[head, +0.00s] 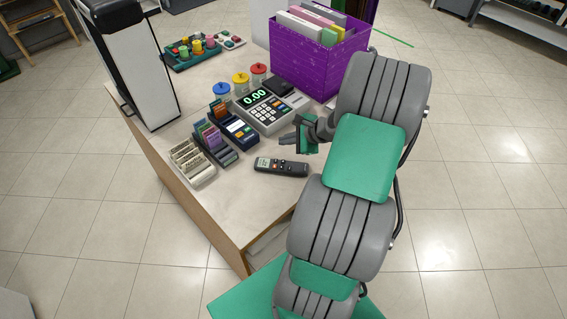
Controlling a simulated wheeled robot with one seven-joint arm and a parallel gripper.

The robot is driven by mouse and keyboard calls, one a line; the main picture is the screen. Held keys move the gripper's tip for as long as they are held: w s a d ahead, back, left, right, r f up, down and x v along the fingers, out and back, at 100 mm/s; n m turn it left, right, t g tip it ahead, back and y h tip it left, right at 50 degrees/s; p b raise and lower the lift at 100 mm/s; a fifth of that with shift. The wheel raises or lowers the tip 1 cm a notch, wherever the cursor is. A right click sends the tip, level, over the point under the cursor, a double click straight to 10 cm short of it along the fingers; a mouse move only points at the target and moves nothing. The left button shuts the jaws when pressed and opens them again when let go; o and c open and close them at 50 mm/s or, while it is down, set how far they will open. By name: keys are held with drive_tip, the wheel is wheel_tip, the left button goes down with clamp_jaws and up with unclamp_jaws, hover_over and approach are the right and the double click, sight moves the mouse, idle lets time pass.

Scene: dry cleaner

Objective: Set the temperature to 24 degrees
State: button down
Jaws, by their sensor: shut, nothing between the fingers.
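A dark handheld remote (281,167) with a small display and a few buttons, one orange-red, lies flat on the counter near its front edge. The display's digits are too small to read. My gripper (300,136) is above the counter, up and to the right of the remote, close to the cash register. It is shut and empty, and looks apart from the remote. My own arm comes in from the lower right and hides part of the counter's right side.
A purple box (306,60) of folders is at the back right. The counter (235,205) is bare in front of the remote.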

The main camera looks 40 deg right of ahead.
drive_tip(key=b, duration=0.5)
hover_over(286, 163)
wheel_tip(286, 163, down, 6)
drive_tip(key=shift+a+f, duration=0.1)
drive_tip(key=shift+f, duration=0.5)
idle(1.1)
drive_tip(key=shift+f, duration=0.4)
drive_tip(key=shift+f, duration=0.35)
idle(0.4)
drive_tip(key=shift+r+p, duration=0.55)
drive_tip(key=shift+r, duration=0.2)
drive_tip(key=shift+r, duration=0.1)
